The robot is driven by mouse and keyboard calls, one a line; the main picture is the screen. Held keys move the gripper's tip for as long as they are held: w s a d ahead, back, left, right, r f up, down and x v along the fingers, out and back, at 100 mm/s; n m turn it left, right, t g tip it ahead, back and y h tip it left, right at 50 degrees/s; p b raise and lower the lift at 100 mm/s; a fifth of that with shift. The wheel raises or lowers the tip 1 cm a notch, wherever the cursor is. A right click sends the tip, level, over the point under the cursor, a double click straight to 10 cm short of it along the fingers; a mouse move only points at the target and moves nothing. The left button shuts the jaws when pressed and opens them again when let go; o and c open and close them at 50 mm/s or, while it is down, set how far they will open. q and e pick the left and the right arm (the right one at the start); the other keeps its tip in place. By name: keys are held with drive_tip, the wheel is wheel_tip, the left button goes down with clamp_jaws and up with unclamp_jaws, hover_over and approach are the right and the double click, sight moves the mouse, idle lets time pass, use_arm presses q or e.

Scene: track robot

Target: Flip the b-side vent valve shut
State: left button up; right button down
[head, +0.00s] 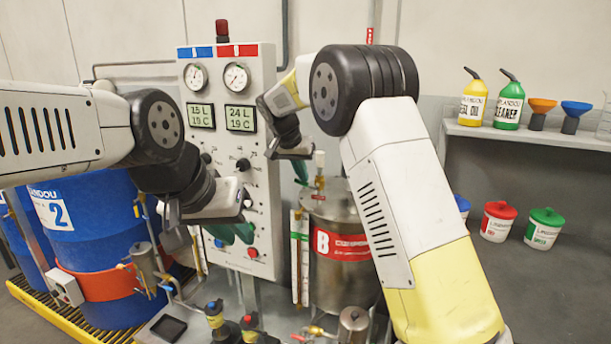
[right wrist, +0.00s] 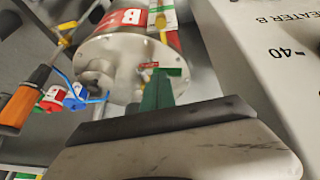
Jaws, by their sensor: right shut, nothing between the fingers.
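The B tank (head: 338,225) is a steel drum with a red B label, right of the panel. On its lid stands a small brass fitting (head: 319,183) with a white top and a red part low down. In the right wrist view a small red handle (right wrist: 149,65) shows at the lid, just beyond my green fingertips; it looks like the vent valve, but its position is unclear. My right gripper (head: 301,172) is shut and empty, left of the fitting; its fingertips (right wrist: 157,90) seem apart from the handle. My left gripper (head: 236,233) hangs before the lower panel; its finger gap is unclear.
The control panel (head: 222,160) with gauges and knobs stands close left of the tank. A blue lever (right wrist: 85,95) sits beside the tank in the right wrist view. Blue drums (head: 95,210) stand left. A shelf (head: 540,137) with bottles and funnels is right.

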drive_tip(key=v, duration=0.7)
drive_tip(key=shift+r, duration=0.1)
